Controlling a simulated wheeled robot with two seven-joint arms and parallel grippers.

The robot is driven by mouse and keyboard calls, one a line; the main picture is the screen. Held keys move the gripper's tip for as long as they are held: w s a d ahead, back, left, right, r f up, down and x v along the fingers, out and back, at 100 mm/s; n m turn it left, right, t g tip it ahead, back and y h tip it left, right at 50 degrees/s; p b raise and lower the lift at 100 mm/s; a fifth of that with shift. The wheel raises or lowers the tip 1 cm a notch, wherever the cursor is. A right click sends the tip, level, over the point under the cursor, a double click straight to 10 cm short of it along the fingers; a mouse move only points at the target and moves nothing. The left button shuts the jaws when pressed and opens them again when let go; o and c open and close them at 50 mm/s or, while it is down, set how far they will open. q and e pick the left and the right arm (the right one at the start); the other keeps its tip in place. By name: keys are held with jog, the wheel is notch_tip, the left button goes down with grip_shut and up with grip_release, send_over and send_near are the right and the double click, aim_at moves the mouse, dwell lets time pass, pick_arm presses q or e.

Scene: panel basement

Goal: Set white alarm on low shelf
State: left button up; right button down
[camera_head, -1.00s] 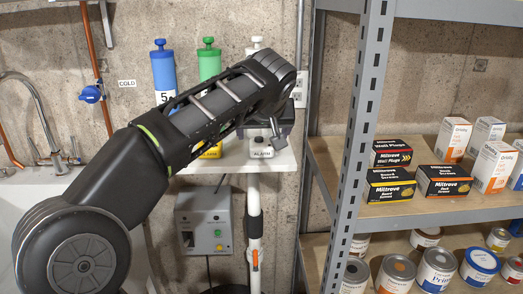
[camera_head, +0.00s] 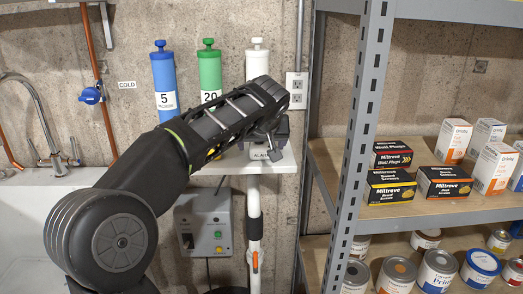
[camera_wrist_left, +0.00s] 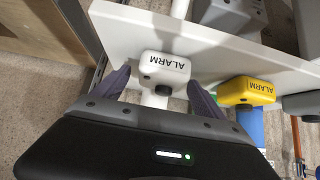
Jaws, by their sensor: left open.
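The white alarm (camera_wrist_left: 165,68) is a small white box marked ALARM. It stands at the front edge of a white ledge (camera_wrist_left: 115,25) in the left wrist view. In the head view the white alarm (camera_head: 257,153) is partly hidden behind my left gripper (camera_head: 271,150). In the left wrist view, the fingers of my left gripper (camera_wrist_left: 158,84) are spread apart, one on each side of the white alarm; I cannot tell whether they touch it. The rack's lower shelf (camera_head: 314,262) is at the right in the head view. My right gripper is not in view.
A yellow alarm (camera_wrist_left: 247,91) stands beside the white one. Blue (camera_head: 164,80), green (camera_head: 209,70) and white (camera_head: 257,62) cylinders stand behind my arm. The rack post (camera_head: 362,120) stands between ledge and shelves. Paint cans (camera_head: 437,270) crowd the lower shelf; boxes (camera_head: 391,187) fill the upper.

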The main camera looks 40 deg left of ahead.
pick_arm(q)
jog(key=shift+w+a+f, duration=0.1)
jog(key=shift+a+f, duration=0.05)
jog(key=shift+c, duration=0.2)
dwell(0.3)
jog(key=c, duration=1.7)
notch_tip(320, 180, up, 10)
jog(key=p, duration=0.2)
jog(key=shift+p, duration=0.4)
